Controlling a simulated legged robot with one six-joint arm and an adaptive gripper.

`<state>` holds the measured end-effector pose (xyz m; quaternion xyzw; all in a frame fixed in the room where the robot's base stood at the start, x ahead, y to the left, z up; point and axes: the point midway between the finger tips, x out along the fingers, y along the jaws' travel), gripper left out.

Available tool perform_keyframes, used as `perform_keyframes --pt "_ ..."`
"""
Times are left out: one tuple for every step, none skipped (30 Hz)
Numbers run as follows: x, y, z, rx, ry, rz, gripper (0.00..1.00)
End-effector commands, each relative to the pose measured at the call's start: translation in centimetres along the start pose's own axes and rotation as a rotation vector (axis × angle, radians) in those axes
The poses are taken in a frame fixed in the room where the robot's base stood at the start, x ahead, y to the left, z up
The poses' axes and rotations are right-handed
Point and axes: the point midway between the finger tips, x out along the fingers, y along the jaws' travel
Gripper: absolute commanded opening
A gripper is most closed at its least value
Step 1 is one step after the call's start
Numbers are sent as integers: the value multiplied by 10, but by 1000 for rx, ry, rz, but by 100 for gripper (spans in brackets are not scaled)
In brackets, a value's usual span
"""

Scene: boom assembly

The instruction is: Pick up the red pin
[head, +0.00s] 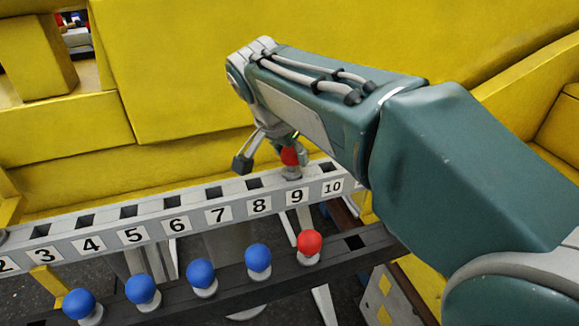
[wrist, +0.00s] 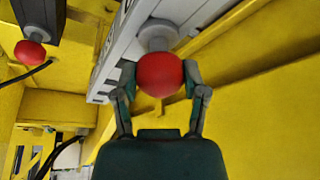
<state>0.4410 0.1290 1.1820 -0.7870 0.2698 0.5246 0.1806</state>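A red pin (head: 290,156) with a round head and grey base stands upright in the numbered grey rail, near label 9. In the wrist view its red head (wrist: 160,74) is between my gripper's two fingers. My gripper (head: 266,160) is at this pin, with one finger visibly apart from the head on the left. The fingers look open around the head (wrist: 160,80); the far finger is mostly hidden in the head view. A second red pin (head: 309,243) stands in the dark lower rail, and also shows in the wrist view (wrist: 30,53).
Several blue pins (head: 201,273) stand along the dark lower rail (head: 240,286), left of the second red pin. The numbered rail (head: 150,226) has several square openings. A large yellow structure (head: 170,70) rises close behind the rail.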

Motion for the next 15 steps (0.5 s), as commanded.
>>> perform_keyframes --pt "1 1 0 0 -1 3 0" --pt "1 1 0 0 -1 3 0" --pt "1 1 0 0 -1 3 0" --pt "1 1 0 0 -1 3 0" --pt "1 0 0 0 0 4 0" --pt "1 0 0 0 0 5 0" --pt "1 0 0 0 0 6 0" --pt "1 0 0 0 0 6 0" --pt "0 0 0 0 1 6 0" --pt "-1 0 0 0 1 6 0" --pt "-3 0 -1 0 1 5 0" --pt "-7 -1 -3 1 2 4 0" --pt "-11 -1 -5 1 2 3 0" --pt "-16 -1 -7 2 2 3 0" --pt "-23 -1 -10 2 2 1 0"
